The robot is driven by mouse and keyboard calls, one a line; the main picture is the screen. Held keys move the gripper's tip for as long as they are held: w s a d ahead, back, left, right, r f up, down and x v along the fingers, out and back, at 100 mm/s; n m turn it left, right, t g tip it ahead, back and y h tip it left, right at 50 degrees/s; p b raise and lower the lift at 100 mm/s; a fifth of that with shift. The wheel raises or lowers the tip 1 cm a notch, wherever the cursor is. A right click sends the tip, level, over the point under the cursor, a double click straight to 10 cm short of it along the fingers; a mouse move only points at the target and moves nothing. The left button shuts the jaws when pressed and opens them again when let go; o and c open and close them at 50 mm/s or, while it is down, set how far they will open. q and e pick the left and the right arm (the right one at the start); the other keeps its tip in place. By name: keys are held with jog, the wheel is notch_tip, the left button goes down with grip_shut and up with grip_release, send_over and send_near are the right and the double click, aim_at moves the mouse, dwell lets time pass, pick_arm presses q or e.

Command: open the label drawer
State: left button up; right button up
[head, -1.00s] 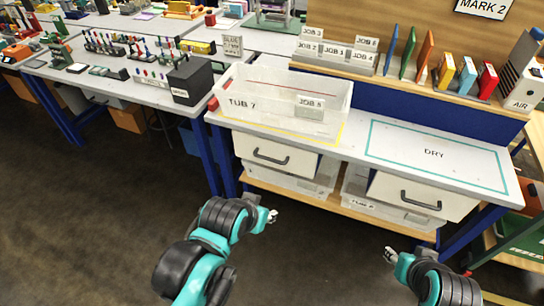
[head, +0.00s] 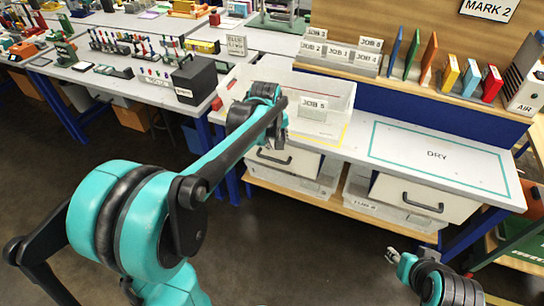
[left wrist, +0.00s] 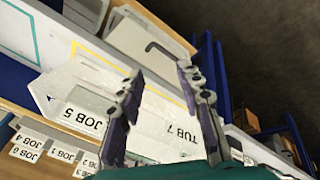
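Two white drawers with dark bar handles hang under the bench, both shut; I cannot read a label on either. The left drawer (head: 303,163) is partly covered by my left arm in the head view. The right drawer (head: 447,203) is in full view. My left gripper (head: 277,143) is in front of the bench edge, just above the left drawer's handle. In the left wrist view the gripper (left wrist: 158,76) is open and empty, with a drawer front (left wrist: 125,38) and its handle beyond the fingertips. My right gripper (head: 392,256) is low, in front of the right drawer, apart from it.
A clear tub (head: 335,95) with a JOB 5 card (head: 314,103) stands on the bench above the left drawer. The DRY area (head: 437,155) is bare. Clear tubs (head: 390,212) sit on the lower shelf. A shelf of colored books (head: 430,58) runs behind.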

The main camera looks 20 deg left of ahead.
pick_arm(q)
jog(key=w+a+f+n+g, duration=0.1)
jog(key=w+a+f+n, duration=0.3)
jog(key=w+f, duration=0.45)
jog(key=n+g, duration=0.1)
jog(key=n, duration=0.3)
send_near(272, 158)
jog(key=b+x, duration=0.2)
jog(key=x, duration=0.6)
jog(key=shift+f+b, duration=0.25)
jog(key=shift+b, duration=0.05)
grip_shut()
